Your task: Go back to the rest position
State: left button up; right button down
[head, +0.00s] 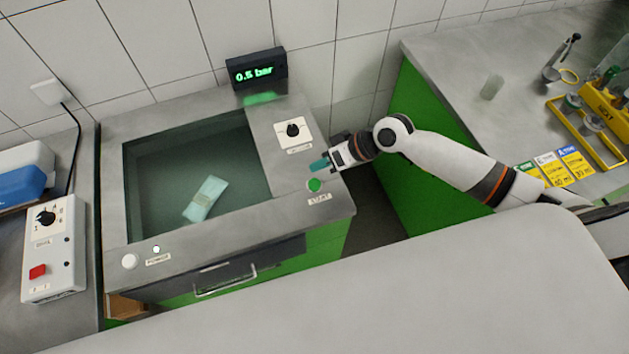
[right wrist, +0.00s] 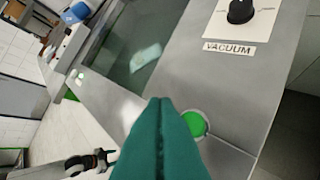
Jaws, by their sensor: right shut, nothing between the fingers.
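My right gripper (head: 322,165) is over the right side of the testbench, just above and beside the green START button (head: 314,185). In the right wrist view its teal fingertips (right wrist: 161,125) are shut together with nothing between them. The green button (right wrist: 194,124) shows right beside the fingertips there; I cannot tell whether they touch it. The right arm reaches in from the right of the head view. My left gripper is not in the head view; a dark gripper-like shape (right wrist: 88,162) at the lower left of the right wrist view is too small to judge.
The testbench has a sunken basin with a pale packet (head: 205,198) in it. A vacuum knob (head: 293,130) and a display (head: 257,69) reading 0.5 bar are near the gripper. A control box (head: 55,245) stands left. A yellow rack (head: 590,125) and cards (head: 555,168) are right.

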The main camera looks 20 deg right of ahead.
dwell(0.3)
jog(key=shift+n+h, duration=0.3)
jog(key=shift+n, duration=0.4)
jog(key=s+a, duration=0.1)
jog(key=s, duration=0.1)
jog(key=s+a, duration=0.1)
jog(key=a, duration=0.1)
jog(key=s+a, duration=0.1)
jog(key=s, duration=0.1)
jog(key=shift+s+a+f, duration=0.2)
jog(key=shift+s+f, duration=0.1)
jog(key=shift+f, duration=0.05)
jog(key=s+d+r+m+h, duration=0.35)
jog(key=s+d+h, duration=0.55)
jog(key=s, duration=0.5)
notch_tip(320, 180, down, 30)
jog(key=d+g+y+b, duration=0.1)
jog(key=b, duration=0.3)
jog(key=s+d+f+g+b, duration=0.1)
jog(key=s+d+f+b, duration=0.1)
jog(key=s+f, duration=1.5)
notch_tip(320, 180, down, 3)
jog(key=shift+s+d+f+b, duration=0.1)
jog(key=shift+s+d+b, duration=0.3)
jog(key=shift+d, duration=0.25)
